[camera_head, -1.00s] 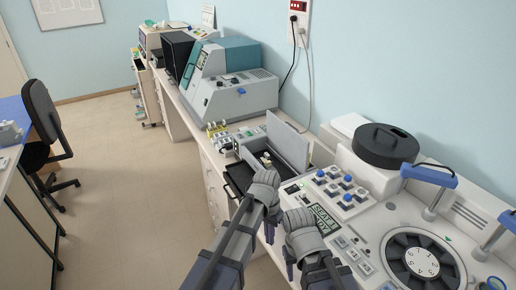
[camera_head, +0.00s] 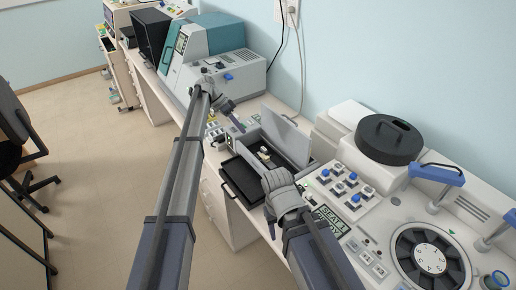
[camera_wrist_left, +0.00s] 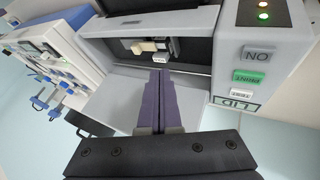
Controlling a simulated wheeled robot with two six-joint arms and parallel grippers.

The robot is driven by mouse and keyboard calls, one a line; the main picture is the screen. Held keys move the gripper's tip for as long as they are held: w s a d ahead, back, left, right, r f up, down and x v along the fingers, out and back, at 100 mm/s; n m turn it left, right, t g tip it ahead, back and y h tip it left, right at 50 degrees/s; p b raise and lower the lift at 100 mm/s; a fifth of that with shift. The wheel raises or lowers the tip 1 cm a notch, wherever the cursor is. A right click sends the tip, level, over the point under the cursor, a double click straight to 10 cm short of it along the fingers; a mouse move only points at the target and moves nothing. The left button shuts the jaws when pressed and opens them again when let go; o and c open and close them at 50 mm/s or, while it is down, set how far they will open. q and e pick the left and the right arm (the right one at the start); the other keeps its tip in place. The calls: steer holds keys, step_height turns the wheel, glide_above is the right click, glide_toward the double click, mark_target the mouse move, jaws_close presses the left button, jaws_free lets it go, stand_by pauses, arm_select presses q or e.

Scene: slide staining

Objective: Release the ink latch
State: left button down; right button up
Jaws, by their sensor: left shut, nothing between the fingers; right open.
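An open grey box-shaped device (camera_head: 231,146) has its lid (camera_head: 287,136) raised and a dark interior. Inside it are a cream block (camera_head: 264,153) and a small light tab, clearer in the left wrist view as a cream block (camera_wrist_left: 146,46) and a ribbed whitish tab (camera_wrist_left: 160,57). No part is labelled as the ink latch. My left gripper (camera_head: 239,126) is shut and empty at the device's far left side; its purple fingers (camera_wrist_left: 159,76) point toward the tab in the wrist view, apparently short of it. My right gripper (camera_head: 270,224) hangs in front of the device; its finger gap is hard to see.
A black tray (camera_head: 238,178) sticks out at the device's front. The device's end panel carries buttons (camera_wrist_left: 249,76) and lit green and amber lamps. A button panel (camera_head: 345,186) and a round-drum machine (camera_head: 430,258) stand to the right. A teal-grey machine (camera_head: 212,62) stands behind left.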

mark_target(265, 159)
arm_select(q)
steer(key=shift+f, duration=0.1)
steer(key=b+x, duration=0.8)
steer(key=x, duration=0.2)
steer(key=shift+a, duration=0.15)
steer(key=s+d, duration=0.2)
steer(key=s, duration=0.1)
steer(key=shift+d, duration=0.15)
steer(key=shift+s+d, duration=0.2)
steer(key=s+d, duration=0.2)
steer(key=s, duration=0.1)
steer(key=shift+s+d, duration=0.1)
